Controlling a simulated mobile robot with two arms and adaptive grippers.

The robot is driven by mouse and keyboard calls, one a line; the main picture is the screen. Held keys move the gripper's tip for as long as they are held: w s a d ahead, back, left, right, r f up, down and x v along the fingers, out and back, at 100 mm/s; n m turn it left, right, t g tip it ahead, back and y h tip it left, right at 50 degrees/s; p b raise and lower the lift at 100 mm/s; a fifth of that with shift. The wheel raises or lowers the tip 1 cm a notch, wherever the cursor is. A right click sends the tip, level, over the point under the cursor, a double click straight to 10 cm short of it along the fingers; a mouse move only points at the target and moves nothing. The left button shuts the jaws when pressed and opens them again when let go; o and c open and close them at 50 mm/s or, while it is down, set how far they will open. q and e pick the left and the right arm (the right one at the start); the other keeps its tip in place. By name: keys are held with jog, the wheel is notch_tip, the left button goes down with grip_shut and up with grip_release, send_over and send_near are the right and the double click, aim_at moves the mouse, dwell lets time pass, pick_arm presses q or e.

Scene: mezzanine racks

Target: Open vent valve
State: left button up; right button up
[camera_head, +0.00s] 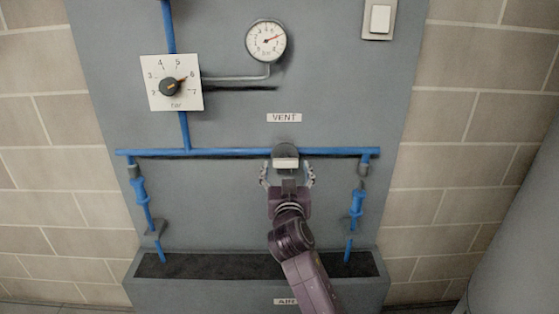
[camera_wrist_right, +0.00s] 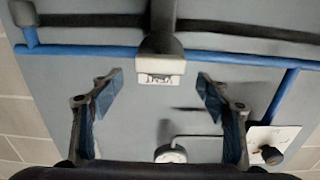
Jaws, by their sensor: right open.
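The vent valve (camera_head: 286,151) is a grey fitting on the blue horizontal pipe, under a white VENT label (camera_head: 284,118). A small pale block shows on its front. My right gripper (camera_head: 288,173) is open just below and in front of the valve, its fingers spread to either side. I cannot tell the exact gap to the valve. My left gripper is not in view.
A pressure gauge (camera_head: 266,41) and a regulator dial plate (camera_head: 174,83) are on the grey panel (camera_head: 230,220) above the pipe. Blue hoses hang at left (camera_head: 141,190) and right (camera_head: 357,203). A trough (camera_head: 200,291) juts out below. A switch (camera_head: 380,19) is at upper right.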

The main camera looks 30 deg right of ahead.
aim_at(285, 162)
jog(key=shift+p+x, duration=0.3)
jog(key=shift+x, duration=2.3)
jog(key=shift+c, duration=0.5)
jog(key=shift+a, duration=0.1)
jog(key=c, duration=1.1)
